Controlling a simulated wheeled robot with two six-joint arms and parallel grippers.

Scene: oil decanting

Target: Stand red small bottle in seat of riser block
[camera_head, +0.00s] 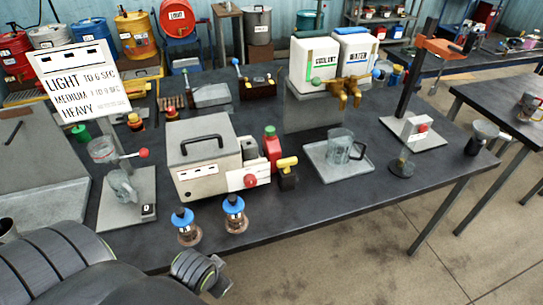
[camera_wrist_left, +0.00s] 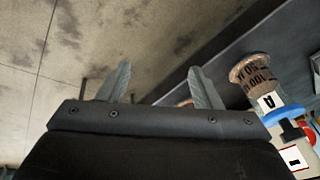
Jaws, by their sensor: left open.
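A small red bottle-like thing with a green top (camera_head: 271,148) stands upright beside the white machine in the head view. I cannot tell for sure that it is the small red bottle. I cannot tell which block is the riser block, and no empty seat shows clearly. My left gripper (camera_wrist_left: 160,85) is open and empty in the left wrist view, its two fingers apart with floor beyond. In the head view its fingers do not show. My right gripper is not in view.
Two blue-topped jars (camera_head: 233,215) stand near the table's front edge; one shows in the left wrist view (camera_wrist_left: 257,76), right of my fingers. The white machine (camera_head: 205,155) is behind them. A glass jug (camera_head: 339,146) stands on a tray (camera_head: 318,160). The dark tabletop (camera_head: 310,208) is clear at front right.

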